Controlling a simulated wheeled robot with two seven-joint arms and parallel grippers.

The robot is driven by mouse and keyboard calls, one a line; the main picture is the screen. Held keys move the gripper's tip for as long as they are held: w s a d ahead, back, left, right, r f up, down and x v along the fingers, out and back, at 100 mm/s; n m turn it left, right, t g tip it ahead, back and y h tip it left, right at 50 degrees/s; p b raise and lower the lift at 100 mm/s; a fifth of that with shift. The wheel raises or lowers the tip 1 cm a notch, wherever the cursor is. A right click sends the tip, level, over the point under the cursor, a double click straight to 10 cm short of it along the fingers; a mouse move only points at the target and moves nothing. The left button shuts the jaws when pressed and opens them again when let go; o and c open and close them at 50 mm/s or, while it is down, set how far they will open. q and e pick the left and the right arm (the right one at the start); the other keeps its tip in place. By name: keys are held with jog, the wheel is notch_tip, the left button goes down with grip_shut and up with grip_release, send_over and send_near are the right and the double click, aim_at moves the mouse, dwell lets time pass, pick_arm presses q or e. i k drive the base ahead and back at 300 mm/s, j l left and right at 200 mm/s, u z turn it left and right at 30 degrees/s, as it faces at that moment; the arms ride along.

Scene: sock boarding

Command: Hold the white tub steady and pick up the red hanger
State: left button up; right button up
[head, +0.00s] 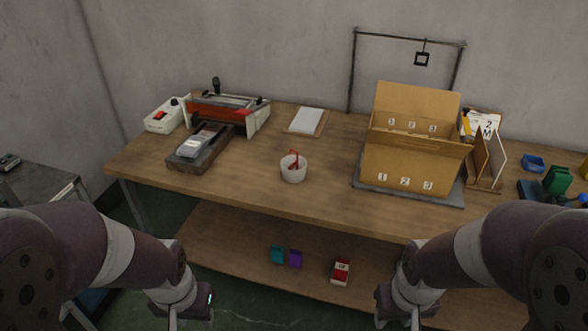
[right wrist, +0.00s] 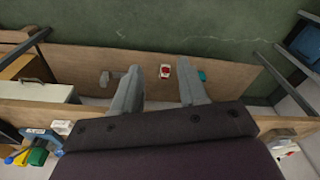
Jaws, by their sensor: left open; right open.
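The white tub (head: 294,175) stands upright near the middle of the wooden table's front part. My right gripper (head: 398,312) is also low in front of the table, right of the tub. In the right wrist view its fingers (right wrist: 160,88) are apart and empty.
A cardboard stand with numbered slots (head: 412,155) is right of the tub. A red-and-grey machine (head: 228,112) and a dark block (head: 200,148) are at left. A white pad (head: 307,120) lies behind. The lower shelf (head: 235,235) holds small boxes. The table around the tub is clear.

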aim_at(296, 163)
jog(key=i+j+z, duration=0.3)
jog(key=i+j, duration=0.2)
jog(key=i, duration=0.25)
jog(key=i+j+z, duration=0.25)
jog(key=i+j, duration=0.4)
jog(key=i+l, duration=0.05)
jog(key=i, duration=0.05)
